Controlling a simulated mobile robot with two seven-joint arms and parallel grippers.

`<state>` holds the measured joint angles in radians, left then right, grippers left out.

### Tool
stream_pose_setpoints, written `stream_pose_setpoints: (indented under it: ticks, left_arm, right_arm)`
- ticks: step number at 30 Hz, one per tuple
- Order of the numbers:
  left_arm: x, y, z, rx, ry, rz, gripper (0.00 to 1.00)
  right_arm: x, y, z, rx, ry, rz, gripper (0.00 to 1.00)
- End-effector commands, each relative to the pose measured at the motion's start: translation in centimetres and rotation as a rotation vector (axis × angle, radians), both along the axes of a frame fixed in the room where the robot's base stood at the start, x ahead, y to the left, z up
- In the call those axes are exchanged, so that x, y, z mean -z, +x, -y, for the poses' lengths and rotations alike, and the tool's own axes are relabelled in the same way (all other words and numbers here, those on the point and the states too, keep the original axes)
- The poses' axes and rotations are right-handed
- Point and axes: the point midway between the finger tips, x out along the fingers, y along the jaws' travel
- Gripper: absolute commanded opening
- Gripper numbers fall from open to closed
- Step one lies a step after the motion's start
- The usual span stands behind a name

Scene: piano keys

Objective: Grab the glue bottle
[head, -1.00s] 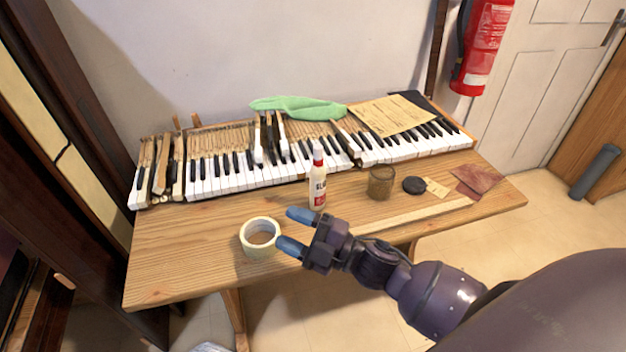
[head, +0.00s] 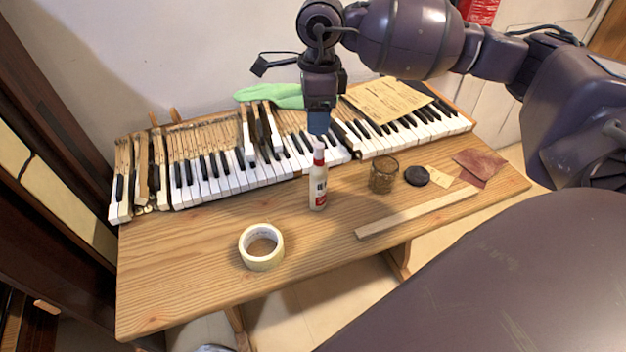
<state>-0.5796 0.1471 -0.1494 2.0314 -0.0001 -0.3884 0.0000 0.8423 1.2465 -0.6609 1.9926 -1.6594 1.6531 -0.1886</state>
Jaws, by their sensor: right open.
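My left gripper is not in view.
A tape roll (head: 261,247) lies to the left of the bottle. A jar (head: 383,174), a black disc (head: 416,176), a wooden strip (head: 417,212) and reddish sandpaper (head: 480,164) lie to the right. The keyboard (head: 225,177) with a green cloth (head: 270,96) and paper stands behind. The table's front left is clear.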

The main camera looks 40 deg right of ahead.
Motion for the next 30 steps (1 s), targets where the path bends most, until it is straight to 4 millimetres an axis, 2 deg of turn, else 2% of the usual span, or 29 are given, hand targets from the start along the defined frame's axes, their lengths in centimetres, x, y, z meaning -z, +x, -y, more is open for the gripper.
stream_pose_setpoints:
  ticks: [2, 5, 15, 23, 30]
  left_arm:
    - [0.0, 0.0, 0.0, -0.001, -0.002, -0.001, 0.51]
    - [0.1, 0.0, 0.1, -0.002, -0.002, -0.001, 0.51]
    - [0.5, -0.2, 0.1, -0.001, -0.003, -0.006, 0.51]
    - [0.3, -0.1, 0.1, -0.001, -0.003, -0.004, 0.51]
    - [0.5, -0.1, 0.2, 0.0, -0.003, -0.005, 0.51]
  right_arm:
    - [-0.7, 0.3, 0.9, 0.002, -0.046, 0.013, 0.57]
    - [-0.4, 0.4, 1.3, 0.003, -0.065, 0.016, 0.57]
    - [4.1, 0.3, 1.1, 0.003, -0.061, 0.014, 0.57]
    - [5.6, 0.1, 1.0, 0.003, -0.061, 0.015, 0.57]
    - [8.8, -0.3, 0.6, 0.004, -0.06, 0.013, 0.57]
